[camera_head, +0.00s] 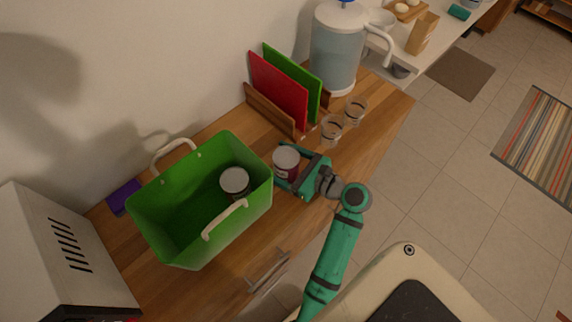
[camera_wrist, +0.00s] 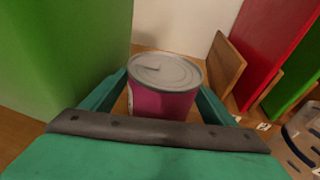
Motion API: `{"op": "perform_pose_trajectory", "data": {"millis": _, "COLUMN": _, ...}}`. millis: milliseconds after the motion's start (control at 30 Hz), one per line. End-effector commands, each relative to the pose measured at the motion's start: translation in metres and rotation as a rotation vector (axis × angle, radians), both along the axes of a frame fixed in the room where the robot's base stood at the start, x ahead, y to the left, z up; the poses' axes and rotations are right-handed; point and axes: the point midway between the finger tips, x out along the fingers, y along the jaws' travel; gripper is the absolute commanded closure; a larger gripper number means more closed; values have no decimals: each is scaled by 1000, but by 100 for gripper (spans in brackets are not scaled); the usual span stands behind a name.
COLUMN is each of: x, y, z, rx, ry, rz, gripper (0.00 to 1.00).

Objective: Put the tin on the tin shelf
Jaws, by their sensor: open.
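A tin (camera_head: 286,161) with a grey metal lid and a dark red label stands upright on the wooden counter, just right of the green basket. It also shows in the wrist view (camera_wrist: 163,88), between the two teal fingers. My gripper (camera_head: 292,163) is open around the tin, with a finger on each side; I cannot tell whether they touch it. Another tin (camera_head: 235,182) with a grey lid is inside the green basket (camera_head: 258,200). I cannot make out a tin shelf in these views.
A wooden rack (camera_head: 270,108) holds red and green boards behind the tin. Two glasses (camera_head: 332,128) and a water dispenser (camera_head: 336,55) stand to the right. A white vented box (camera_head: 50,250) and a purple item (camera_head: 124,196) are at left.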

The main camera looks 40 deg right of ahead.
Motion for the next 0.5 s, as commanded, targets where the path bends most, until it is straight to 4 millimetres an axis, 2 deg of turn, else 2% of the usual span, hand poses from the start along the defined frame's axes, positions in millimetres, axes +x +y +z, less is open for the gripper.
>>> {"op": "perform_pose_trajectory", "data": {"millis": 100, "x": 7, "y": 2, "z": -2, "rx": 0, "ry": 0, "rz": -1, "gripper": 20}}
{"op": "perform_pose_trajectory", "data": {"millis": 333, "x": 8, "y": 2, "z": -2, "rx": 0, "ry": 1, "rz": -1, "gripper": 20}}
{"op": "perform_pose_trajectory", "data": {"millis": 500, "x": 8, "y": 2, "z": -2, "rx": 0, "ry": 0, "rz": -1, "gripper": 61}}
